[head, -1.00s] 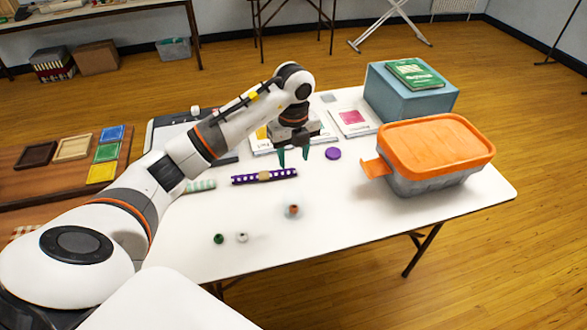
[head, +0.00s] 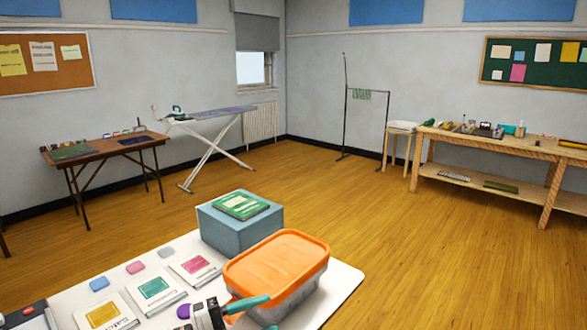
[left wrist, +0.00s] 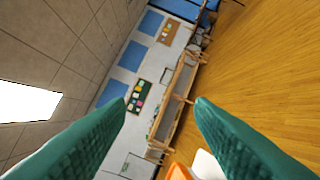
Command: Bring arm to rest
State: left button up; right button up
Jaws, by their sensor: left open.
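My left gripper (head: 267,312) is at the bottom edge of the head view, beside the near side of the orange-lidded grey box (head: 276,262). Its teal fingers are spread, and most of the arm is outside the view. In the left wrist view the fingers (left wrist: 161,103) are wide apart with nothing between them, pointing out across the room. A bit of orange (left wrist: 178,172) shows low between them. Whether the gripper touches the box cannot be told. My right gripper is not in view.
The white table (head: 343,284) also holds a blue box (head: 238,233) with a green book (head: 241,205) on it, and several cards at the left. A purple disc (head: 184,311) shows by my gripper. Wooden floor is open beyond the table; a workbench (head: 500,142) stands at right.

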pick_arm(q)
jog(key=a+r+n+t+y, duration=0.1)
jog(key=a+n+t+y, duration=0.85)
jog(key=n+t, duration=0.5)
jog(key=s+a+f+n+g+y, duration=0.4)
jog(key=a+f+n+g+y, duration=0.3)
jog(key=f+n+y, duration=0.25)
jog(key=s+d+f+g+h, duration=0.1)
jog(key=s+f+g, duration=0.55)
jog(key=s, duration=0.35)
jog(key=s+d+f+g+h, duration=0.1)
jog(key=s+f+g, duration=0.5)
jog(key=s, duration=0.5)
notch_tip(320, 180, down, 29)
jog(key=s, duration=0.1)
jog(key=s+a+f+g, duration=0.2)
jog(key=s+f, duration=1.2)
jog(key=s, duration=0.2)
jog(key=shift+a+f, duration=0.35)
jog(key=shift+f, duration=0.05)
